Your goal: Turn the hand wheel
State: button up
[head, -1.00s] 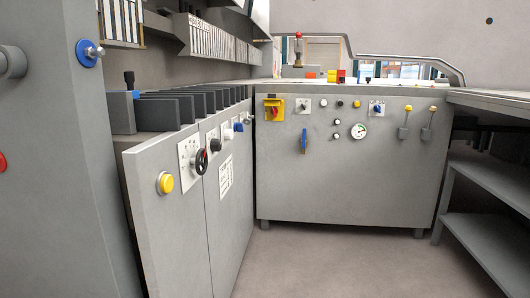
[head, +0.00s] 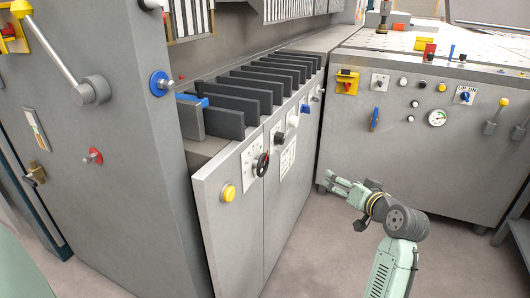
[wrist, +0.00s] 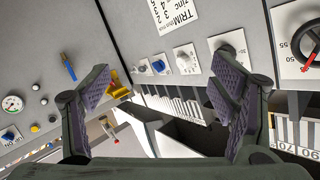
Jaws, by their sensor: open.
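The hand wheel (head: 262,164) is a small black wheel with a red part. It sits on a white dial plate on the grey front panel of the left cabinet, right of a yellow button. In the wrist view the wheel (wrist: 309,50) shows at the right edge, partly cut off, on a numbered dial. My gripper (head: 333,184) is right of the wheel in the head view, apart from it. In the wrist view its two fingers (wrist: 164,85) are spread, with nothing between them. The wheel lies beyond the right finger there.
Several knobs (head: 280,138) and a white label (head: 288,158) share the wheel's panel. Dark upright plates (head: 265,85) line the cabinet top. A grey cabinet (head: 405,150) with a gauge (head: 437,118) and levers stands behind my arm. Open floor (head: 320,250) lies in front.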

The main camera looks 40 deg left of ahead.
jog(key=s+a+n+g+y, duration=0.3)
jog(key=s+a+g, duration=0.1)
jog(key=a+g, duration=0.2)
jog(key=n+g+y, duration=0.2)
jog(key=n+g, duration=0.1)
jog(key=g, duration=0.4)
send_near(265, 166)
jog(key=p+x, duration=0.2)
jog(key=x, duration=0.8)
jog(key=shift+s+a, duration=0.15)
jog(key=shift+c, duration=0.4)
jog(key=c, duration=1.1)
